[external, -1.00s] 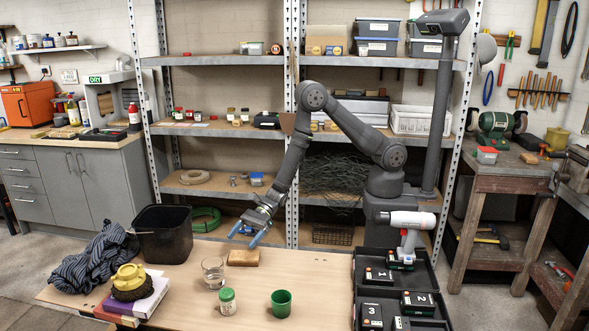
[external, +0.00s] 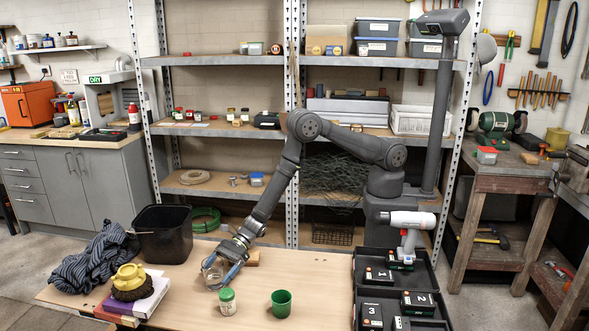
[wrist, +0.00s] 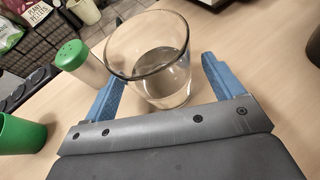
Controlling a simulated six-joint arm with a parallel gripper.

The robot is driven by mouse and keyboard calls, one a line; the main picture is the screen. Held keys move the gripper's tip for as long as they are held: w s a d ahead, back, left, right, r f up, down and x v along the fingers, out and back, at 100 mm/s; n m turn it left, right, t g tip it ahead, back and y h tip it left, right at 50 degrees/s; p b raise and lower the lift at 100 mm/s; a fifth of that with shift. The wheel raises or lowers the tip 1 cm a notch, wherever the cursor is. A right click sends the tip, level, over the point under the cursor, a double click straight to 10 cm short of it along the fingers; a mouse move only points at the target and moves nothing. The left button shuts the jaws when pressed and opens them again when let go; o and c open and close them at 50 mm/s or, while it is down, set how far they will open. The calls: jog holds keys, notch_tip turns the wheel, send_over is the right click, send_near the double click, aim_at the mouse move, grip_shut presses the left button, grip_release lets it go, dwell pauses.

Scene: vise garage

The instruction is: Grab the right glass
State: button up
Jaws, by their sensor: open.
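A clear glass (external: 211,273) with some clear liquid stands upright on the wooden table. In the wrist view the glass (wrist: 152,62) stands between the two blue fingers of my gripper (wrist: 163,74), with a gap on the right side; contact on the left is unclear. My gripper (external: 219,281) is open and low over the table, partly hiding the glass in the external view. A green cup (external: 281,304) stands apart to the right, and it also shows at the left edge of the wrist view (wrist: 20,134).
A green-lidded shaker (external: 227,302) stands close in front of the glass and shows beside the left finger (wrist: 80,62). A wooden block (external: 253,258) lies behind my gripper. A black bin (external: 163,234) stands at the back left. The table's front middle is fairly clear.

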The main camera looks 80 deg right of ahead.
jog(key=shift+w+a+f, duration=0.1)
jog(key=shift+a+f, duration=0.05)
jog(key=shift+a, duration=0.15)
jog(key=shift+c, duration=0.5)
jog(key=c, duration=1.2)
jog(key=shift+r, duration=0.2)
